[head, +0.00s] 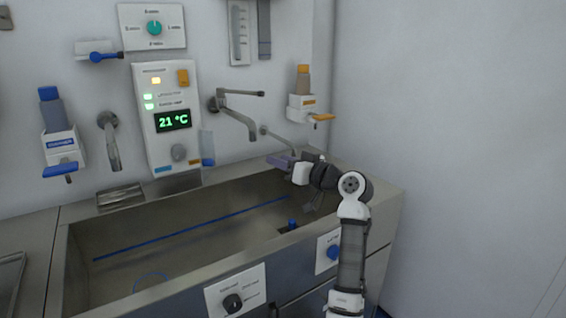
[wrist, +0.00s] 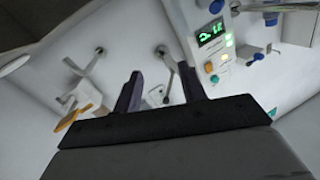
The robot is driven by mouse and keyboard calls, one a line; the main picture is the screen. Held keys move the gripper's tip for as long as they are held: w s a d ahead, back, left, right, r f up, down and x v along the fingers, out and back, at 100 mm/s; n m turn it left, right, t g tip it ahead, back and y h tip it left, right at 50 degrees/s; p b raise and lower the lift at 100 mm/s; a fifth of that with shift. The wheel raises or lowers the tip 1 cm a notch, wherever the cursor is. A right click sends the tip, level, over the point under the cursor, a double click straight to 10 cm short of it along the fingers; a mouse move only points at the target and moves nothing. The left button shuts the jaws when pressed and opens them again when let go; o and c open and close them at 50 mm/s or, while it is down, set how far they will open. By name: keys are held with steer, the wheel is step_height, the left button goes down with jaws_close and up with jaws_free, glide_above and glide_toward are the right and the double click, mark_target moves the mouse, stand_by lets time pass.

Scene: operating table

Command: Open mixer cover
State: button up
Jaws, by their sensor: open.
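I see no part that I can surely tell is the mixer cover. A wall mixer tap (head: 240,112) with a lever and a down-turned spout is fixed above the steel basin. To its left is a white control panel (head: 168,115) reading 21 °C, with a small clear flap (head: 207,145) at its right edge. My gripper (head: 277,160) is at the basin's back right, below and right of the tap. In the wrist view my gripper (wrist: 160,88) has its two dark purple fingers apart, with nothing between them but wall fittings in the distance. The panel also shows there (wrist: 210,38).
The long steel basin (head: 150,262) is mostly empty, with a blue knob (head: 292,224) near its right end. Dispensers hang at left (head: 60,135) and right (head: 302,100). A second spout (head: 110,140) is left of the panel. The right wall is bare.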

steer(key=shift+s+d, duration=0.1)
steer(key=b+v, duration=0.2)
steer(key=v, duration=1.1)
steer(key=shift+s+d, duration=0.2)
steer(key=shift+o, duration=0.5)
